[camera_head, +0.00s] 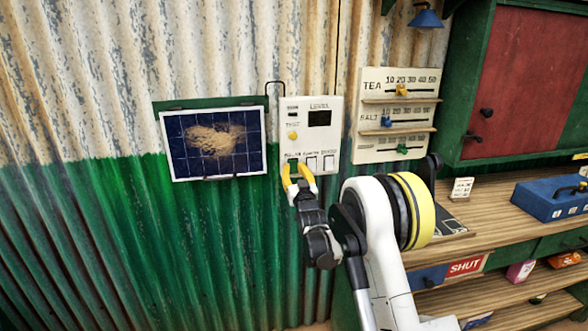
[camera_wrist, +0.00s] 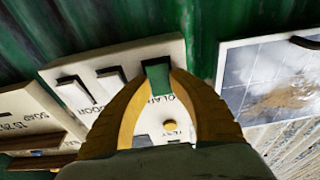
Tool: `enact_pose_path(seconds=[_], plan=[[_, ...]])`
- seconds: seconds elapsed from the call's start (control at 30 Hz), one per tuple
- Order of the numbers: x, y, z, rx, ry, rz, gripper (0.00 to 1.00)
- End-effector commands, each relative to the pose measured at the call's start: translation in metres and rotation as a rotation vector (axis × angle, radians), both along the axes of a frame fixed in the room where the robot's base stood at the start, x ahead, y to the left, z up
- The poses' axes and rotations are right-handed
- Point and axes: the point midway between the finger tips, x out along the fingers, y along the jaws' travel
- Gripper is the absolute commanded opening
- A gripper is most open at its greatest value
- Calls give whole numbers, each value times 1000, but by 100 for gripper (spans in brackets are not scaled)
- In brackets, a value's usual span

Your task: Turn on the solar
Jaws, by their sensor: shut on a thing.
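The white control panel (camera_head: 322,137) hangs on the corrugated wall, with a dark LEVEL display, a yellow TEST button (camera_head: 293,136) and a row of switches along its bottom. The leftmost one, by the SOLAR label, is a green switch (camera_wrist: 157,78). My gripper (camera_head: 299,172) is at the panel's lower left corner, its yellow fingers shut on the green switch. Two white switches (camera_wrist: 110,80) stand beside it. The solar panel (camera_head: 212,143) is left of the control panel, with a brown patch of dirt on it. Whether the switch is on is unclear.
A TEA and SALT slider board (camera_head: 397,146) hangs just right of the control panel. A red cabinet door (camera_head: 520,75) is at the upper right. A wooden counter (camera_head: 490,203) with a blue box (camera_head: 552,198) stands below it.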

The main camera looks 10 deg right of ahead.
Motion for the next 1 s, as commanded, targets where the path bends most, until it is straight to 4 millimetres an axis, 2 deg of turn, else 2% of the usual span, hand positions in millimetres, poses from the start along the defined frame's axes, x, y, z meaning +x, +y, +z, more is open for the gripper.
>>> enact_pose_path(seconds=[0.13,0.43,0.47,0.5,0.53,0.83,1.0], plan=[[0,-1,0,1,-65,-1,0],[0,0,0,1,-72,-1,0],[0,0,0,1,-72,-1,34],[0,0,0,1,-72,-1,47],[0,0,0,1,-71,-1,49],[-2,0,-1,1,-70,-1,49],[-20,0,-6,1,-70,-1,49]])
